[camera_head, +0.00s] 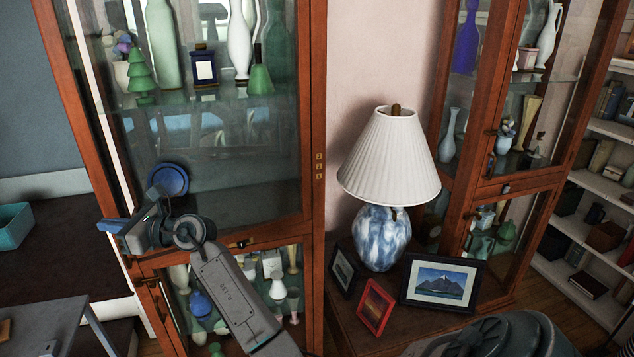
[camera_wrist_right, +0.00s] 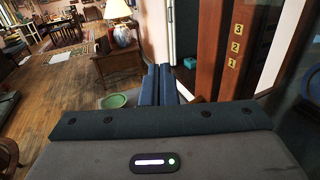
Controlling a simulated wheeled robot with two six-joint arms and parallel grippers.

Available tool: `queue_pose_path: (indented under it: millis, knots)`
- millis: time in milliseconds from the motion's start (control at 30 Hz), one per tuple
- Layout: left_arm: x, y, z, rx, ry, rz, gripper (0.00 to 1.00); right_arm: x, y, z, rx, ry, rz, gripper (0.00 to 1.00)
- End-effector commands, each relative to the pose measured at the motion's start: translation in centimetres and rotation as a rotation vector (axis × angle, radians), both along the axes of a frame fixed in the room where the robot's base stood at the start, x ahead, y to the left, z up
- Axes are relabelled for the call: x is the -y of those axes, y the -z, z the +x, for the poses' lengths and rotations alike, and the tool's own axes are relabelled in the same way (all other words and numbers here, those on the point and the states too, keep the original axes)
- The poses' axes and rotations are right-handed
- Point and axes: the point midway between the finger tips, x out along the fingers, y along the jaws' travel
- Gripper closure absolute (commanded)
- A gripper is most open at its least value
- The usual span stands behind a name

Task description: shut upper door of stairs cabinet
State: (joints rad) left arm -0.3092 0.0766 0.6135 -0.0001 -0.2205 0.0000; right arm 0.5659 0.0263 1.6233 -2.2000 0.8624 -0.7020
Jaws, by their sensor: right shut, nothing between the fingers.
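The tall wooden cabinet at the left of the head view has an upper glass door (camera_head: 240,190) with a wooden frame. The door looks shut or nearly so; I cannot tell whether a small gap is left. My right gripper (camera_head: 112,226) is shut and empty, in front of the lower left of this door, by its left frame post. I cannot tell whether it touches. In the right wrist view the closed fingers (camera_wrist_right: 160,85) show side by side, with a wooden post bearing brass numbers (camera_wrist_right: 236,46) to their right. My left gripper is not in view.
A side table (camera_head: 390,340) bears a lamp (camera_head: 388,170) and several picture frames (camera_head: 440,285) right of the cabinet. A second glass cabinet (camera_head: 520,182) and bookshelves (camera_head: 590,230) stand farther right. A grey table (camera_head: 50,322) is at the lower left.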

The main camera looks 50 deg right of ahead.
Motion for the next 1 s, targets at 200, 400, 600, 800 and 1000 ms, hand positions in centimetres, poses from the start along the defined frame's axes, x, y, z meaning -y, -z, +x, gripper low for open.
queue_pose_path:
  millis: [200, 400, 600, 800, 1000]
  knots:
    - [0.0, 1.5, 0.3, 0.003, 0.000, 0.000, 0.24, 1.2, 0.1, 5.2, 0.001, 0.051, 0.000, 1.00]
    - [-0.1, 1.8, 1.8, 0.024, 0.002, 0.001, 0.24, 2.1, 0.1, 7.8, 0.000, 0.107, 0.001, 1.00]
    - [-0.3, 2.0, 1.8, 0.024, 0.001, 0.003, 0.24, 2.5, 0.0, 8.9, 0.001, 0.130, 0.001, 1.00]
    - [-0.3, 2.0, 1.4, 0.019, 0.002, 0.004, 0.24, 2.6, 0.0, 9.1, 0.001, 0.134, 0.001, 1.00]
    - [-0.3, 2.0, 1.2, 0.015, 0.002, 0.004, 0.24, 2.6, 0.0, 9.0, 0.000, 0.134, 0.000, 1.00]
